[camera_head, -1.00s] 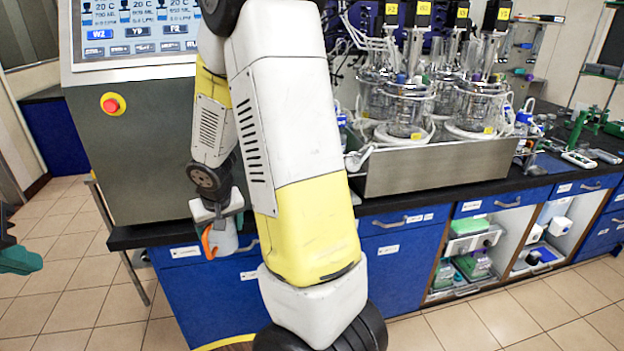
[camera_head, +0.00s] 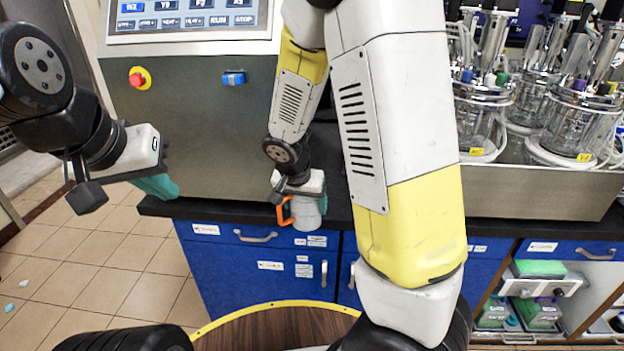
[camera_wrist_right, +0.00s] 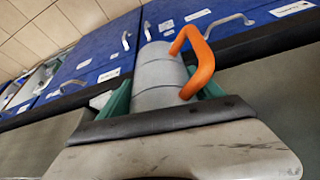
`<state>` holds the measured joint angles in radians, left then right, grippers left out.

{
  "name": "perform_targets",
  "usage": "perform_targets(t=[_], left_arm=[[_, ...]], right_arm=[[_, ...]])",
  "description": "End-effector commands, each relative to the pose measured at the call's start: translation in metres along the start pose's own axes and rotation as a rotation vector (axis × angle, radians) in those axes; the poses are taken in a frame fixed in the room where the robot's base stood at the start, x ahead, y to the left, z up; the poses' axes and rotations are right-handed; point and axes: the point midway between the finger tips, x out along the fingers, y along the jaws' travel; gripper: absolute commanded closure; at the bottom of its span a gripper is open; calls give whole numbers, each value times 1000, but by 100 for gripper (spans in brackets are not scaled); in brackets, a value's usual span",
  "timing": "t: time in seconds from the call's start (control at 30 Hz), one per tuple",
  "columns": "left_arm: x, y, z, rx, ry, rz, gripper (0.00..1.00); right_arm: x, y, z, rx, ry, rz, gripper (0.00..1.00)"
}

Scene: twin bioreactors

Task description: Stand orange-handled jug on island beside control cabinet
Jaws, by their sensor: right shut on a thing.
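The jug (camera_head: 307,214) is grey-white with an orange handle. My right gripper (camera_head: 298,196) is shut on it from above and holds it at the front edge of the black-topped island (camera_head: 180,207). I cannot tell whether its base touches the top. In the right wrist view the jug (camera_wrist_right: 158,76) sits between the green fingers (camera_wrist_right: 160,98), its orange handle to the right. The grey control cabinet (camera_head: 200,130), with a screen and red button, stands behind and to the left of the jug. My left gripper (camera_head: 157,186) is at the left; its jaw opening is unclear.
A steel tray (camera_head: 540,192) with glass bioreactor vessels (camera_head: 578,120) stands on the island at right. Blue drawers (camera_head: 262,262) with handles line the island front. A round wooden top with a yellow rim (camera_head: 275,325) is at the bottom. Tiled floor is open at left.

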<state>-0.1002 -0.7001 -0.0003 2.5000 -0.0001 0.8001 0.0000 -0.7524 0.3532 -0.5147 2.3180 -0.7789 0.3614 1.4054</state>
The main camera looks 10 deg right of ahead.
Motion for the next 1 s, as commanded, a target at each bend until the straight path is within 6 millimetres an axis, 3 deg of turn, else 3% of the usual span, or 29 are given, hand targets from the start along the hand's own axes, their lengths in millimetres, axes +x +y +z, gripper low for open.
perform_targets(t=[0.4, 0.6, 0.77, 1.0], left_arm=[[0, 0, 0, 0, 0, 0, 100], [0, 0, 0, 0, 0, 0, 100], [0, 0, 0, 0, 0, 0, 100], [0, 0, 0, 0, 0, 0, 100]], right_arm=[[41, 8, -98, 9, 1, -1, 91], [57, 9, -136, 2, 1, -1, 91], [61, 9, -146, -1, 0, -2, 91], [86, 8, -136, -3, -2, 0, 91]])
